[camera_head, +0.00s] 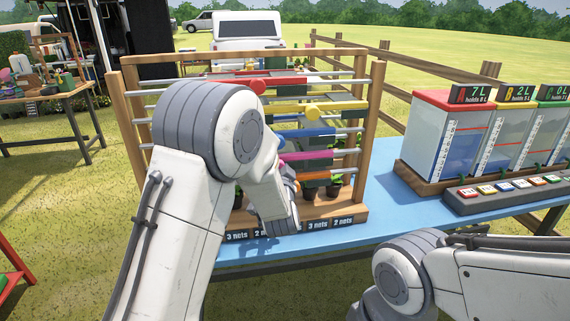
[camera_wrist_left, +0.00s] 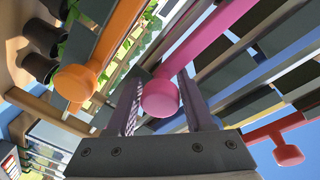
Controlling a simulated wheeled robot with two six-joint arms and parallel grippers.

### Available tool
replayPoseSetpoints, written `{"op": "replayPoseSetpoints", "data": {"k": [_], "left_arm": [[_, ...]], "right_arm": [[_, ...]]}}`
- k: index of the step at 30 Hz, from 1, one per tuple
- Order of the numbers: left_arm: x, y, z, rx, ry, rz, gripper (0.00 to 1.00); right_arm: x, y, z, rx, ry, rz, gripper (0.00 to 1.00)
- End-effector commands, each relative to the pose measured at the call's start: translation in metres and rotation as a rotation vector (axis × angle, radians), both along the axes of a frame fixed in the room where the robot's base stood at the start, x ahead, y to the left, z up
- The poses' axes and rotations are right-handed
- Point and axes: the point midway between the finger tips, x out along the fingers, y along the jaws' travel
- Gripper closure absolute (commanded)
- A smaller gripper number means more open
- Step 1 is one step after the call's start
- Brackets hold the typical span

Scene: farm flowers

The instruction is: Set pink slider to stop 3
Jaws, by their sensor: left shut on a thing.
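The pink slider (camera_head: 305,156) is a bar on a lower rail of the wooden frame; in the head view its left part is hidden behind my left arm. In the left wrist view its pink bar (camera_wrist_left: 213,33) ends in a round pink knob (camera_wrist_left: 161,98). My left gripper (camera_wrist_left: 160,92) is shut on this knob, with one finger on each side. In the head view the fingertips are hidden behind my own arm. I cannot tell which stop the slider is at. My right arm shows at the lower right, but its gripper is out of view.
Red (camera_head: 257,85), yellow (camera_head: 311,110) and blue (camera_head: 308,134) sliders sit on rails above the pink one. An orange knob (camera_wrist_left: 76,83) is close beside my left gripper. Potted plants stand behind the rails. Water tanks (camera_head: 450,130) and a button panel (camera_head: 505,190) occupy the blue table's right side.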

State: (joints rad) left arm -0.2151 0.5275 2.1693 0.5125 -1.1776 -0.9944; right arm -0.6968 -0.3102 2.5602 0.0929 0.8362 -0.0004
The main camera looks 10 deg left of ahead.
Motion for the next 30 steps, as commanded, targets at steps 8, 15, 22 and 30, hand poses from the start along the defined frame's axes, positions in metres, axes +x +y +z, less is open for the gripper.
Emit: {"op": "replayPoseSetpoints", "data": {"k": [8,15,22,30], "left_arm": [[-0.001,0.000,0.000,-0.007,0.000,0.001,0.29],[-0.001,0.001,0.000,-0.004,0.000,0.002,0.29],[-0.015,-0.004,-0.001,-0.003,0.000,-0.001,0.29],[-0.067,-0.019,-0.001,-0.004,0.001,-0.004,0.29]], "right_arm": [[0.000,0.000,0.000,0.000,0.000,0.000,0.28],[0.000,0.000,0.000,0.000,0.000,0.000,0.28],[0.000,0.000,-0.003,0.000,0.000,0.000,0.28],[0.000,0.000,-0.011,0.000,0.000,0.000,0.28]]}}
